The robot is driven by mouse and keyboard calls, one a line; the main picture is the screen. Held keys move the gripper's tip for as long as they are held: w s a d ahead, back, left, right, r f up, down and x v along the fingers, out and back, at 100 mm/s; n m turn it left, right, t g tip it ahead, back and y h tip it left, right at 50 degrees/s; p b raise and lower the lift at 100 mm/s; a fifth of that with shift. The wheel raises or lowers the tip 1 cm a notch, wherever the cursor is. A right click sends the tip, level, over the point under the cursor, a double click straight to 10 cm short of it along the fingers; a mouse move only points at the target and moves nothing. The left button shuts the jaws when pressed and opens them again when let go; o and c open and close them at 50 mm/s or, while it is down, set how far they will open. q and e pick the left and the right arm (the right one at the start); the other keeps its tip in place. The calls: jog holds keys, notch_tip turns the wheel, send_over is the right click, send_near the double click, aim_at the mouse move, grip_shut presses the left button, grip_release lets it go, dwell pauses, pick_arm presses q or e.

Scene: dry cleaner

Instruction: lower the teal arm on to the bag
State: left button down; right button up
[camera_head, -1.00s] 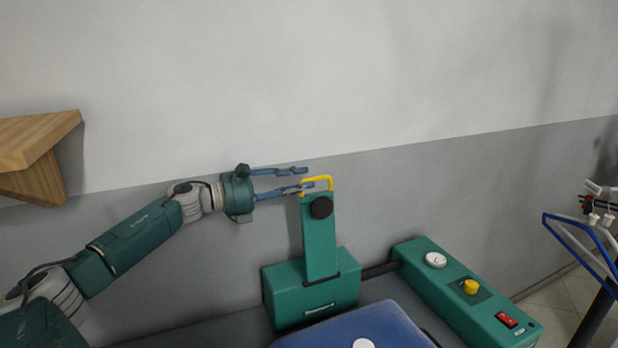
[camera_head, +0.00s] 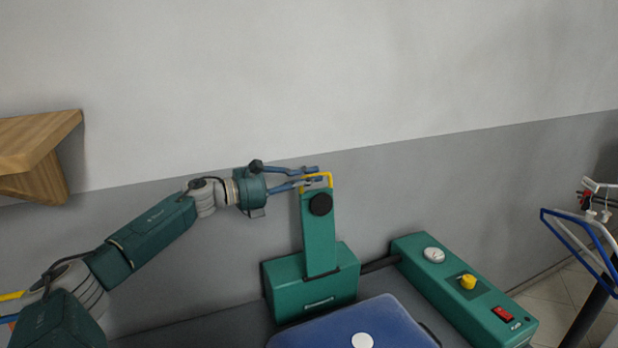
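The teal arm (camera_head: 319,240) stands upright from its teal block, with a black round knob and a yellow loop handle (camera_head: 330,180) at its top. My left gripper (camera_head: 318,175) is at the handle. Its two blue fingers are parted, one above and one below the handle's top bar; I cannot make out whether they touch it. A blue, flat, soft-looking thing with a white disc, which may be the bag (camera_head: 315,332), lies in front of the teal block. Its near part is cut off by the picture's bottom edge. My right gripper is out of view.
A teal control box with a gauge, yellow knob and red switch (camera_head: 503,313) is at the right. A wooden shelf (camera_head: 35,145) is on the wall at the left. A rack with hangers (camera_head: 585,240) stands at the far right. The wall behind is bare.

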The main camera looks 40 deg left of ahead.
pick_arm(q)
jog(key=shift+s+d+f+b, duration=0.25)
jog(key=shift+d+b, duration=0.2)
jog(key=shift+b, duration=0.3)
jog(key=s+d+f+m+b, duration=0.1)
jog(key=s+d+m, duration=0.2)
jog(key=d, duration=0.4)
jog(key=s+d+m+b, duration=0.2)
jog(key=s+d+m, duration=0.2)
jog(key=d, duration=0.3)
jog(key=shift+s+d+f, duration=0.25)
jog(key=shift+f, duration=0.1)
jog(key=c, duration=1.8)
grip_release()
jog(key=shift+c, duration=0.2)
